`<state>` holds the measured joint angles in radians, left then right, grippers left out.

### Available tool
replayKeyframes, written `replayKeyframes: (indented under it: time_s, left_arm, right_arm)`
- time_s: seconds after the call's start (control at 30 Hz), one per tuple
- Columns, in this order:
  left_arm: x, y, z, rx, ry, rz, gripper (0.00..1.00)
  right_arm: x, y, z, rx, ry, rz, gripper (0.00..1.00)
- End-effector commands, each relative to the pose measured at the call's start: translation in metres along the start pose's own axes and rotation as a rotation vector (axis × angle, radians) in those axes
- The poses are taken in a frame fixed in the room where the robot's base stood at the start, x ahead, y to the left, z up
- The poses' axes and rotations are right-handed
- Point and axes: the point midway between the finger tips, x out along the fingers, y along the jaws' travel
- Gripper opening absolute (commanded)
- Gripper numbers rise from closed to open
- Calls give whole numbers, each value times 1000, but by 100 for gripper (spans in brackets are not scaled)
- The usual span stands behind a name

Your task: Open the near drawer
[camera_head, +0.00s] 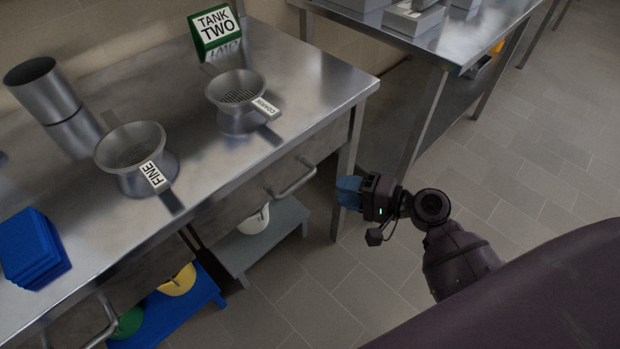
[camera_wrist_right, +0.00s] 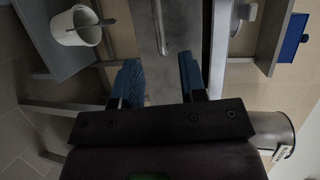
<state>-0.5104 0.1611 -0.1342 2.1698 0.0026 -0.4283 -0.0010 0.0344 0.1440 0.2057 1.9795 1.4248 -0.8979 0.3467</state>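Two metal drawers sit under the steel table's top in the head view. One drawer front (camera_head: 238,208) has a bar handle (camera_head: 293,181); another handle (camera_head: 103,328) shows at the lower left. The fronts look shut. My right gripper (camera_head: 347,192) has blue fingertips and is right of the first handle, apart from it. In the right wrist view, this gripper (camera_wrist_right: 160,82) is open, with nothing held between its fingers. A metal drawer front (camera_wrist_right: 182,25) and a dark bar, seemingly its handle (camera_wrist_right: 159,25), show beyond the fingers. My left gripper is not in view.
The steel tabletop (camera_head: 290,80) carries FINE and COARSE sieves, a metal cylinder (camera_head: 45,90), blue stacked pieces (camera_head: 35,248) and a green TANK TWO sign (camera_head: 215,30). Below are a grey stand (camera_head: 262,245) with a white bucket and a blue stand (camera_head: 180,312). Floor right is clear.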

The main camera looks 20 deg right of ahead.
Motion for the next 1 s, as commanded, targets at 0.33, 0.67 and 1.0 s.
replayKeyframes:
  time_s: [0.33,0.67,1.0]
  left_arm:
    - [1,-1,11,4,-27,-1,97]
    - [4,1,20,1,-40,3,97]
    - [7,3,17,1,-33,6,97]
  right_arm:
    - [26,2,5,44,-24,0,39]
    - [82,3,6,44,-23,2,39]
    - [107,2,6,42,-21,3,39]
